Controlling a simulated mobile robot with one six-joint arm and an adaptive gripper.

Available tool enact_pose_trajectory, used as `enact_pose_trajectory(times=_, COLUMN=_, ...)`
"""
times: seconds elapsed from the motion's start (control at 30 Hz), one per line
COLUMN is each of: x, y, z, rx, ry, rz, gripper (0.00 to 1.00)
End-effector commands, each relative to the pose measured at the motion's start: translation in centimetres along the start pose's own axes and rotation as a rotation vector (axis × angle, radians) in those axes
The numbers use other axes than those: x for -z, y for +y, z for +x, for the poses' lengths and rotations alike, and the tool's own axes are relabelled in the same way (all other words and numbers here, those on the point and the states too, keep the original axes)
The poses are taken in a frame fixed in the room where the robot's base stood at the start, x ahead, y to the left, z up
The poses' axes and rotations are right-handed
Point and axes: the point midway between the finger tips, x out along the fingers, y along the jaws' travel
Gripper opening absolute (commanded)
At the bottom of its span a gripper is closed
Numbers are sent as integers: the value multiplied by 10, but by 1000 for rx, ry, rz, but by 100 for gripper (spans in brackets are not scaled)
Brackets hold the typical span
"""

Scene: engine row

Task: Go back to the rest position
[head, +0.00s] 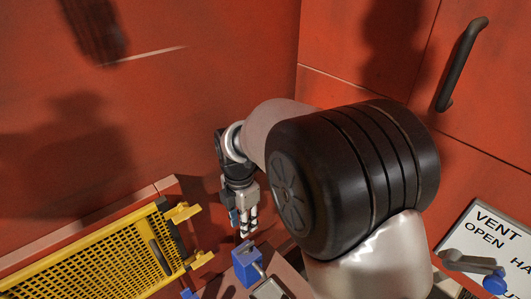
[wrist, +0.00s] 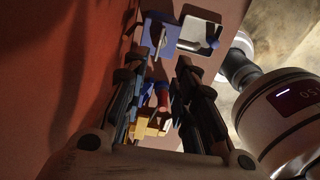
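My gripper (head: 248,226) hangs fingers-down at the middle of the head view, beside the red wall. In the wrist view its two dark fingers (wrist: 162,62) stand apart, with a gap between them. Nothing is clearly gripped. A blue block with a grey metal part (head: 247,264) lies just below the fingertips in the head view. A small blue piece shows right beside the fingers, and I cannot tell whether it touches them. Through the gap, the wrist view shows a brass-yellow fitting (wrist: 150,126) and a red part (wrist: 162,96), both partly hidden by the fingers.
A yellow mesh guard (head: 100,255) stands at the lower left. Red walls (head: 200,60) enclose the back and right, with a dark handle (head: 462,65). A "VENT OPEN" sign (head: 490,235) carries a lever with a blue knob (head: 495,282). The wrist view shows a white-framed square (wrist: 200,34).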

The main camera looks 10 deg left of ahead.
Motion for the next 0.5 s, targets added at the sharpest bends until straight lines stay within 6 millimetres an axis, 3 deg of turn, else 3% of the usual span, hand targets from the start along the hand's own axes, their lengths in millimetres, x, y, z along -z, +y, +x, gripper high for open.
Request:
enact_pose_trajectory(times=0.17, x=-8, y=-9, z=-12, rx=-15, ry=-5, rz=75, gripper=26)
enact_pose_trajectory(times=0.27, x=-23, y=-32, z=-35, rx=-47, ry=-12, rz=250, gripper=26)
enact_pose_trajectory(times=0.5, x=-55, y=-133, z=-99, rx=-169, ry=-11, rz=927, gripper=26)
